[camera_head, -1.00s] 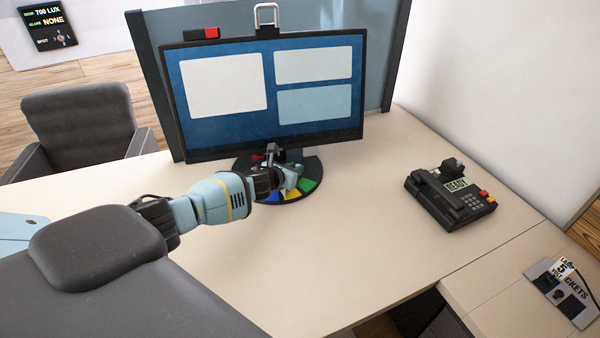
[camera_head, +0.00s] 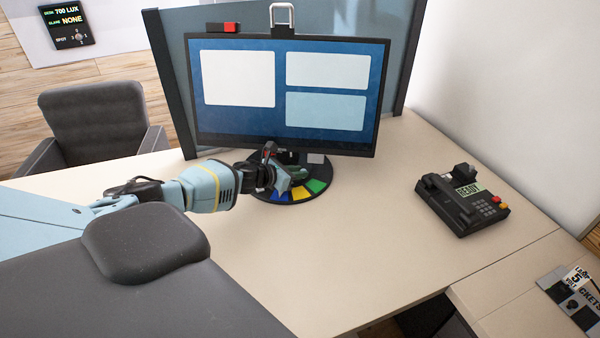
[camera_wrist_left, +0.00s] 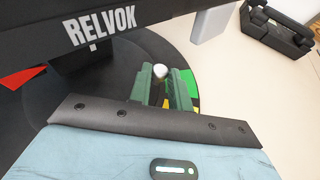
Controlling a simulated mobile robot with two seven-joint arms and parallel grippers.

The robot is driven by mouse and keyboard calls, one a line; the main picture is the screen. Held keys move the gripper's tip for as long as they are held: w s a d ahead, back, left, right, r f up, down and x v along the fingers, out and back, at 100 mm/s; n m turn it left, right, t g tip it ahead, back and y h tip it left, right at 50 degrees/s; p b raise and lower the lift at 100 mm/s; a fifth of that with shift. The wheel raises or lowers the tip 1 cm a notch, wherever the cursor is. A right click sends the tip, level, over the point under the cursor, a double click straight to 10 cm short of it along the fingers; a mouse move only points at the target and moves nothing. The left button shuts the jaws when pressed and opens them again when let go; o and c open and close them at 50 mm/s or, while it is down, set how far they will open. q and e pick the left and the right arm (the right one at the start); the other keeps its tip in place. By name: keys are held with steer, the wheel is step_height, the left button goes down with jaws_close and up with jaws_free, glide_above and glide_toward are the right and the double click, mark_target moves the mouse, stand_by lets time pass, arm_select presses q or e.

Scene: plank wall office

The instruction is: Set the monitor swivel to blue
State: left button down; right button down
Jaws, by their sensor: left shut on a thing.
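The monitor (camera_head: 282,85) stands on a dark round swivel base (camera_head: 322,172) with coloured patches along its front rim. Blue (camera_head: 280,197), yellow (camera_head: 300,192) and green (camera_head: 317,186) show there. My left gripper (camera_head: 290,177) is low in front of the monitor, over the base near the blue and yellow patches. In the left wrist view its green fingers (camera_wrist_left: 162,88) are shut around a small white-tipped knob (camera_wrist_left: 160,73), mostly hidden between them. The monitor's lower bezel (camera_wrist_left: 95,30), marked RELVOK, is close above. My right gripper is not in view.
A desk phone (camera_head: 462,200) reading READY stands to the right. A grey partition (camera_head: 400,55) is behind the monitor, and a chair (camera_head: 92,125) is at the left. A socket panel (camera_head: 572,298) lies at the lower right. The desk (camera_head: 370,240) between is clear.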

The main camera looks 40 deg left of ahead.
arm_select(q)
steer(key=c, duration=1.3)
jaws_free()
steer(key=shift+s+a+r, duration=0.15)
steer(key=shift+s+r, duration=0.1)
steer(key=shift+s, duration=0.35)
steer(key=shift+p+v, duration=0.7)
steer(key=shift+v, duration=2.5)
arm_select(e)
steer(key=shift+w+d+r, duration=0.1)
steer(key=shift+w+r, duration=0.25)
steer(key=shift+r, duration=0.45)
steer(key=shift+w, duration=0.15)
